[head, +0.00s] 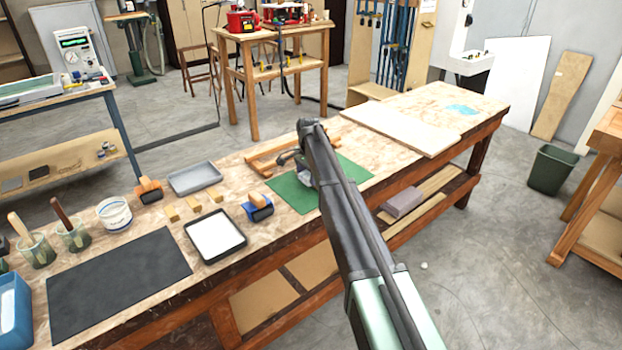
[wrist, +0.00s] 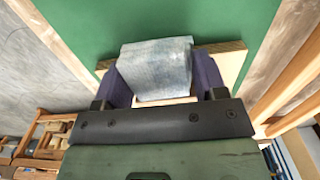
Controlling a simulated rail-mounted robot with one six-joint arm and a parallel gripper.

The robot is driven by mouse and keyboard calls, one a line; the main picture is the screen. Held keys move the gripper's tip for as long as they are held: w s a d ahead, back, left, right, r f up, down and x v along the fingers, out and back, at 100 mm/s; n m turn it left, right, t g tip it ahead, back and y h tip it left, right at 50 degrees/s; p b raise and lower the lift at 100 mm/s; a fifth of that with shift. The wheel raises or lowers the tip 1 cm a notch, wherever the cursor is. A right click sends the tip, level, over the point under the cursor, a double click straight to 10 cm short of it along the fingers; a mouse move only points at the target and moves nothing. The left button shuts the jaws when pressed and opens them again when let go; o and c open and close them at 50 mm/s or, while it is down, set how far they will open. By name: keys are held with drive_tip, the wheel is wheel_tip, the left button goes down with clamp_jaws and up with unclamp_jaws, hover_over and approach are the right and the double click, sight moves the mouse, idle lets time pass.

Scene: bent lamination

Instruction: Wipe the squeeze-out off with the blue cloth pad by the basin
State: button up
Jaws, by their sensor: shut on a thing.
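My gripper (wrist: 162,80) is shut on a pale blue-grey cloth pad (wrist: 155,62), with a dark finger on either side. Beyond the pad in the wrist view lies a light wooden piece (wrist: 232,62) on the green mat (wrist: 90,25); I cannot tell whether the pad touches it. In the head view my gripper (head: 302,170) is over the green mat (head: 350,172), mostly hidden by my arm. Wooden strips (head: 265,164) lie at the mat's back edge. A blue basin (head: 12,312) stands at the bench's left end. No squeeze-out can be made out.
Left on the bench are a black mat (head: 118,285), a white-filled tray (head: 215,236), a grey tray (head: 194,178), rollers, a white tub (head: 114,213) and brush jars. A pale board (head: 400,128) lies to the right. A bin (head: 551,170) stands on the floor.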

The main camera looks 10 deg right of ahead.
drive_tip(key=w, duration=0.1)
drive_tip(key=w+a, duration=0.1)
drive_tip(key=w, duration=0.1)
drive_tip(key=shift+a+r, duration=0.1)
drive_tip(key=shift+a, duration=0.1)
drive_tip(key=s, duration=0.1)
drive_tip(key=s+d, duration=0.1)
drive_tip(key=s, duration=0.1)
drive_tip(key=s+d, duration=0.1)
drive_tip(key=shift+s+d, duration=0.25)
drive_tip(key=shift+s, duration=0.15)
drive_tip(key=shift+f+b, duration=0.3)
drive_tip(key=shift+f, duration=0.05)
drive_tip(key=shift+w, duration=0.1)
drive_tip(key=shift+w+a+r, duration=0.15)
drive_tip(key=shift+w+a, duration=0.25)
drive_tip(key=shift+w, duration=0.2)
drive_tip(key=shift+w+a, duration=0.1)
drive_tip(key=shift+w, duration=0.05)
drive_tip(key=shift+w+a, duration=0.35)
drive_tip(key=shift+w, duration=0.3)
